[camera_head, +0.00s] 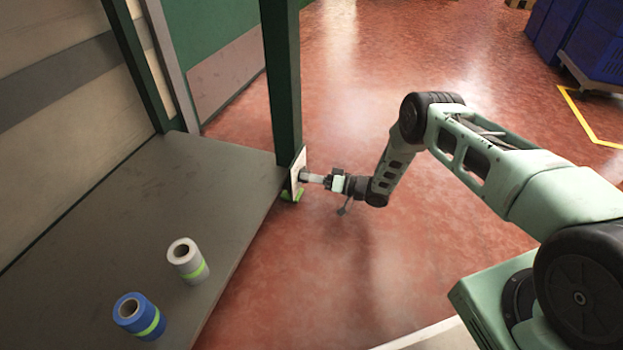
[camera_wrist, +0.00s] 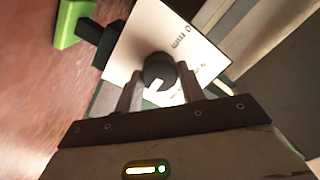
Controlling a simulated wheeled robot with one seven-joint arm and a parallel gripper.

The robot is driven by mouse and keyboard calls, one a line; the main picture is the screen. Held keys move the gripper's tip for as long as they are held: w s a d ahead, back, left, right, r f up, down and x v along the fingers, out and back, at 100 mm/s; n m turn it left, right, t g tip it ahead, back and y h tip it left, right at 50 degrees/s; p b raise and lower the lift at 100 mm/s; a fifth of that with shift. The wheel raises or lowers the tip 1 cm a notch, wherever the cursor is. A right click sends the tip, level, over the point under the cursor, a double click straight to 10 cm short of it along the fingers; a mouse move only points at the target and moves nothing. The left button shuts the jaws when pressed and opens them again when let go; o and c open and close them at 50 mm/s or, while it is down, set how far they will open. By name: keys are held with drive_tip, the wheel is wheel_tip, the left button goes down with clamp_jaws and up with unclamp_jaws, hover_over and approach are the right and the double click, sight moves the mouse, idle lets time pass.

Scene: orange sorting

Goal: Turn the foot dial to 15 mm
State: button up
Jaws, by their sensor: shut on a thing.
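The foot dial (camera_wrist: 158,72) is a round black knob with a white pointer mark, set on a white plate (camera_wrist: 190,40). The letters "0 mm" show on the plate in the wrist view; other marks are too small to read. In the head view the plate (camera_head: 297,172) is fixed low on a dark green post, seen nearly edge-on. My gripper (camera_wrist: 160,90) is shut on the dial, one finger on either side of it. In the head view my gripper (camera_head: 313,178) reaches the plate from the right and hides the dial.
A bright green piece (camera_wrist: 70,22) on a black stem sticks out beside the plate. The dark green post (camera_head: 284,90) rises at the corner of a grey bench (camera_head: 140,210). On the bench stand a white roll (camera_head: 187,260) and a blue roll (camera_head: 138,315).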

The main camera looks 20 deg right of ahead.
drive_tip(key=shift+s+f+m, duration=0.1)
drive_tip(key=shift+m, duration=0.3)
drive_tip(key=o, duration=1)
drive_tip(key=shift+d, duration=0.1)
drive_tip(key=p+v, duration=0.6)
drive_tip(key=v, duration=1.1)
drive_tip(key=shift+s+d+p, duration=0.1)
drive_tip(key=shift+s+p, duration=0.05)
drive_tip(key=shift+p, duration=0.15)
